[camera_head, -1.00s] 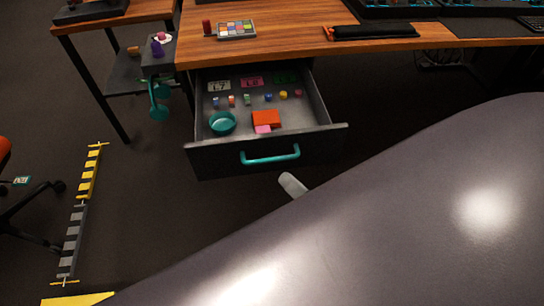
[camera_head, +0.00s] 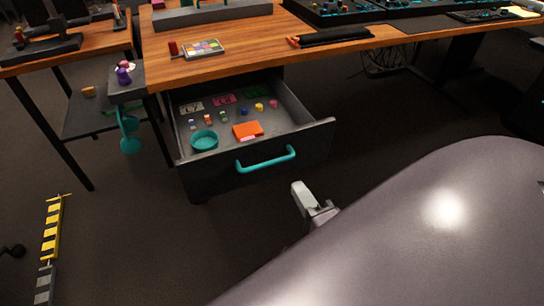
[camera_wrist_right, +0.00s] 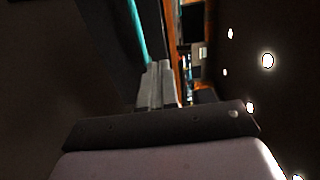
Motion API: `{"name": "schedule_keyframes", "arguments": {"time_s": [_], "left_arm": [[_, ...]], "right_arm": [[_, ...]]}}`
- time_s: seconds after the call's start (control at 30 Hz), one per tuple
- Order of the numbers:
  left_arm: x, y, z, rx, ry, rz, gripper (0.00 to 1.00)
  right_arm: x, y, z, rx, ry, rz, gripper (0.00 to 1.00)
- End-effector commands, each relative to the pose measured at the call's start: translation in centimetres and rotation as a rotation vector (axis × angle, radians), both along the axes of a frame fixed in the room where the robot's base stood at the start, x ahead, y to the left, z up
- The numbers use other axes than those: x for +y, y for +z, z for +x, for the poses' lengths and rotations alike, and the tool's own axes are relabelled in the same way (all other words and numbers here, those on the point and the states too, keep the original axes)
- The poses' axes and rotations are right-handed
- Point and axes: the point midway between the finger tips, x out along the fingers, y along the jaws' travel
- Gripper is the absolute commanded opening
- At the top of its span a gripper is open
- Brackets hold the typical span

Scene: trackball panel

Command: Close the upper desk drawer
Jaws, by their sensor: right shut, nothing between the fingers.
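The upper desk drawer (camera_head: 250,172) is pulled out from under the wooden desktop, with a teal bar handle (camera_head: 266,159) on its dark front. Inside it lie a teal bowl (camera_head: 204,140), an orange block (camera_head: 248,129) and several small coloured blocks. My right gripper (camera_head: 300,187) is shut and empty, in front of and below the drawer's right part, apart from the handle in the head view. In the right wrist view its shut fingers (camera_wrist_right: 157,85) point toward the drawer front, and the teal handle (camera_wrist_right: 137,30) shows beyond and left of them. My left gripper is not in view.
A side table (camera_head: 70,52) with dark legs stands at the left. The dark floor in front of the drawer is open.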

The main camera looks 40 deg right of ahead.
Motion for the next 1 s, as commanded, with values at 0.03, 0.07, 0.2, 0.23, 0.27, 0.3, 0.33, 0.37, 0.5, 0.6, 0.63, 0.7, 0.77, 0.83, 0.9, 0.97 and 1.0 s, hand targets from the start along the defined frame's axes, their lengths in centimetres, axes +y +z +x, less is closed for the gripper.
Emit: {"name": "schedule_keyframes", "arguments": {"time_s": [0.03, 0.07, 0.2, 0.23, 0.27, 0.3, 0.33, 0.37, 0.5, 0.6, 0.63, 0.7, 0.77, 0.83, 0.9, 0.97, 1.0], "left_arm": [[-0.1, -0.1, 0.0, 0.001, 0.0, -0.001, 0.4], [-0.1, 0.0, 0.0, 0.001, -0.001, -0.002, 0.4], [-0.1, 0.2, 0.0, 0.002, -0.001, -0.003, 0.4], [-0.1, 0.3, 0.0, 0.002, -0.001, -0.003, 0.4], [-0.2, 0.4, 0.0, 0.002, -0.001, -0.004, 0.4], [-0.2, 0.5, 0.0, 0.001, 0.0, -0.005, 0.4], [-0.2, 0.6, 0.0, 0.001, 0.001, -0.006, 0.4], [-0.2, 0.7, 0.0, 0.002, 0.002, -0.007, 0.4], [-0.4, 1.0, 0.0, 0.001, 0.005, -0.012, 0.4], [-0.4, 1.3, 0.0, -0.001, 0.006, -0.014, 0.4], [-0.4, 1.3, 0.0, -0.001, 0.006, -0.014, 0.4], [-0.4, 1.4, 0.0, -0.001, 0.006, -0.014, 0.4], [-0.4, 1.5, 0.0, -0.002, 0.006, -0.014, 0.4], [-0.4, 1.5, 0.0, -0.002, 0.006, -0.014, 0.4], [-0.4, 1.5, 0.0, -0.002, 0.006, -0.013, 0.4], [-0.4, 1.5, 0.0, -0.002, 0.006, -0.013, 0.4], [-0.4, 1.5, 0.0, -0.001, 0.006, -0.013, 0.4]], "right_arm": [[-0.1, 0.0, 0.1, -0.001, -0.004, 0.005, 0.0], [-0.1, 0.0, 0.1, -0.002, -0.005, 0.006, 0.0], [-0.3, 0.1, 1.1, -0.003, -0.005, 0.007, 0.0], [-0.4, 0.1, 1.5, -0.004, -0.005, 0.006, 0.0], [-0.5, 0.2, 1.9, -0.005, -0.006, 0.007, 0.0], [-0.7, 0.2, 2.4, -0.004, -0.006, 0.007, 0.0], [-0.8, 0.2, 2.9, -0.006, -0.005, 0.006, 0.0], [-0.9, 0.2, 3.3, -0.005, -0.005, 0.006, 0.0], [-1.4, 0.2, 5.5, -0.004, -0.004, 0.005, 0.0], [-1.8, 0.2, 7.1, -0.004, -0.005, 0.005, 0.0], [-1.9, 0.2, 7.6, -0.005, -0.005, 0.006, 0.0], [-2.1, 0.1, 8.7, -0.003, -0.004, 0.005, 0.0], [-2.4, 0.1, 9.6, -0.003, -0.004, 0.005, 0.0], [-2.6, 0.1, 10.6, -0.003, -0.004, 0.004, 0.0], [-2.8, 0.1, 11.5, -0.003, -0.004, 0.004, 0.0], [-3.0, 0.0, 12.1, -0.002, -0.003, 0.006, 0.0], [-3.1, 0.0, 12.5, -0.002, -0.003, 0.006, 0.0]]}}
